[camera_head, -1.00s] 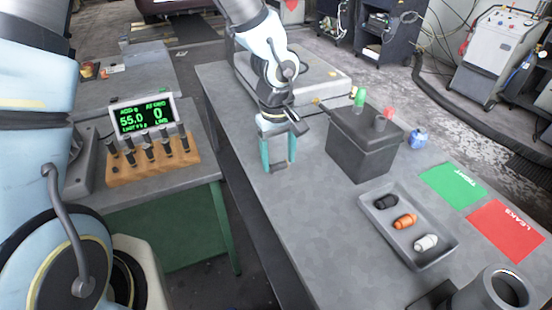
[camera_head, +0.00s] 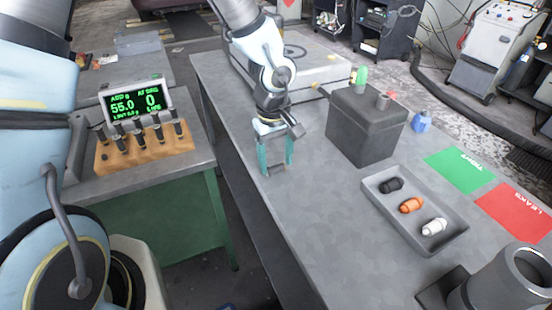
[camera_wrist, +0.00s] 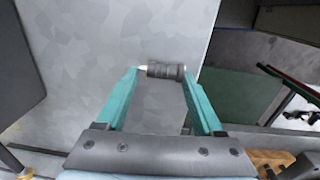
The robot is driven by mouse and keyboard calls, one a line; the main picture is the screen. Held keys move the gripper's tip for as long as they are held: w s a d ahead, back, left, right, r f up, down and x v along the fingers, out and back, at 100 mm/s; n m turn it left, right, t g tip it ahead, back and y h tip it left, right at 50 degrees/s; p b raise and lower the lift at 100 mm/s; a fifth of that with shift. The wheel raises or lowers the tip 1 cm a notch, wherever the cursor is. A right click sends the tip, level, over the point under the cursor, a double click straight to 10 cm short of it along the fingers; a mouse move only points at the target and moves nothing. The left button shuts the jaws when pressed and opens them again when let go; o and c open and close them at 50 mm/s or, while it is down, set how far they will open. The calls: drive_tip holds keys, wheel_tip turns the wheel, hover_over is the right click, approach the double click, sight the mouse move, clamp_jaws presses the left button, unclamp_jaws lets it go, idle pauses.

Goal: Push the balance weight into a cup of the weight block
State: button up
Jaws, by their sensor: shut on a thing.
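My gripper (camera_head: 277,168) hangs low over the grey bench in the head view. Its teal fingers are shut on a small dark ribbed cylinder, which I take for the balance weight (camera_head: 277,170). In the wrist view the balance weight (camera_wrist: 165,71) lies crosswise between the fingertips, with a pale end at left. The weight block (camera_head: 150,160) is a wooden block on the left table, well to the left of my gripper. Several dark upright pieces stand in it. A corner of wood, likely this block, shows at the lower right of the wrist view (camera_wrist: 272,157).
A display (camera_head: 138,101) reading 55.0 and 0 stands behind the block. A gap separates the left table from the bench (camera_head: 310,225). The bench holds a dark box (camera_head: 362,135), a grey tray (camera_head: 445,245) with three small fittings, green and red mats, and a metal cylinder (camera_head: 505,280).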

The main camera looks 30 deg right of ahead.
drive_tip(key=o, duration=1.4)
drive_tip(key=shift+r, duration=0.1)
drive_tip(key=r, duration=1)
drive_tip(key=shift+a+r+b, duration=0.2)
drive_tip(key=shift+r+b, duration=0.15)
